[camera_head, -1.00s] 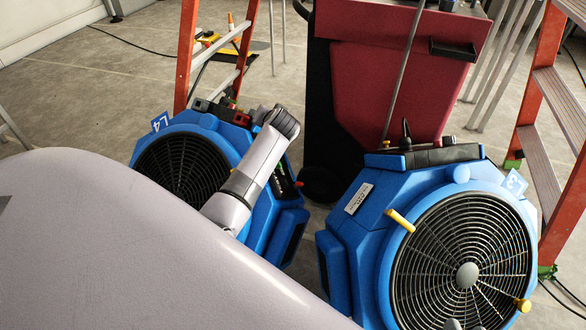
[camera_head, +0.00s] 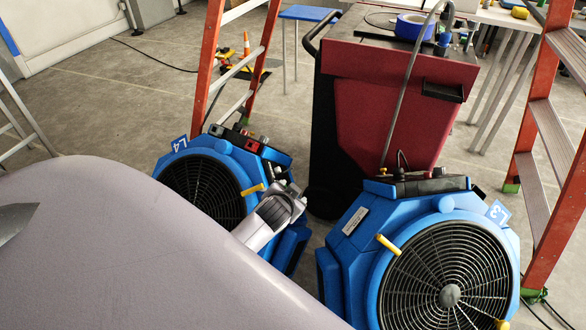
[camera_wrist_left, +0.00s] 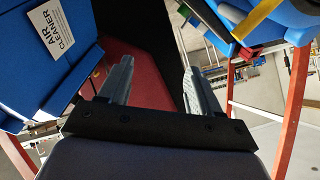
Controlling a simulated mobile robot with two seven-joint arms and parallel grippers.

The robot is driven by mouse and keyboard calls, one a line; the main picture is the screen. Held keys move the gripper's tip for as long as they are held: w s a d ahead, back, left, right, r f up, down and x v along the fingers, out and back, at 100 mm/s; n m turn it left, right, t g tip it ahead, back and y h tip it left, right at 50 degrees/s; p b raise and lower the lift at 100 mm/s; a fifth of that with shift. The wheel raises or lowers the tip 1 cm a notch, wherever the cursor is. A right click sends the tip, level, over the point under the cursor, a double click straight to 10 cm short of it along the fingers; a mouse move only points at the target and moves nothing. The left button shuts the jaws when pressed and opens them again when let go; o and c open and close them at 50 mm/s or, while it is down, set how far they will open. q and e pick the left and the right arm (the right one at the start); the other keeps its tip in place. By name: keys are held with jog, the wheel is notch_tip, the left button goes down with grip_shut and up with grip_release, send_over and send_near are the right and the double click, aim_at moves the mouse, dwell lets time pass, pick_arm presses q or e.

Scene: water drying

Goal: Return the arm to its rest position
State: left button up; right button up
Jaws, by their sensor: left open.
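My left gripper shows in the left wrist view (camera_wrist_left: 157,66). Its two grey fingers are spread apart with nothing between them. In the head view, the end of my left arm lies in front of the blue air cleaner marked L4 (camera_head: 172,166), near the gap beside the air cleaner marked L3 (camera_head: 345,240). Whether the arm touches either unit cannot be told. A large pale part of my own body hides the lower left of the head view. My right gripper is not seen.
A dark red wheeled cabinet (camera_head: 385,110) with blue tape (camera_head: 413,27) on top stands behind the air cleaners. Orange ladders stand at left (camera_head: 208,75) and right (camera_head: 528,150). A traffic cone (camera_head: 246,44) is behind. The grey floor at left (camera_head: 110,105) is mostly clear.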

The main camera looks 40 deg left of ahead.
pick_arm(q)
jog(key=shift+s+d, duration=0.3)
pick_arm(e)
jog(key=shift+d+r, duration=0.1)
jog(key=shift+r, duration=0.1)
pick_arm(q)
jog(key=s+d+m+h, duration=0.1)
jog(key=s+d+h, duration=0.6)
jog(key=s+d, duration=1.05)
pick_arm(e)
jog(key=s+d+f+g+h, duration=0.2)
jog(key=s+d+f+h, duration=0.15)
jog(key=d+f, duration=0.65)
pick_arm(q)
notch_tip(320, 180, up, 11)
jog(key=s+a+p, duration=0.1)
jog(key=p, duration=1.2)
jog(key=shift+s+t, duration=0.3)
jog(key=shift+s, duration=0.1)
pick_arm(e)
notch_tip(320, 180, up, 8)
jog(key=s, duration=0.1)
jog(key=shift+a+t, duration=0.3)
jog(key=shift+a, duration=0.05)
pick_arm(q)
jog(key=shift+f, duration=0.1)
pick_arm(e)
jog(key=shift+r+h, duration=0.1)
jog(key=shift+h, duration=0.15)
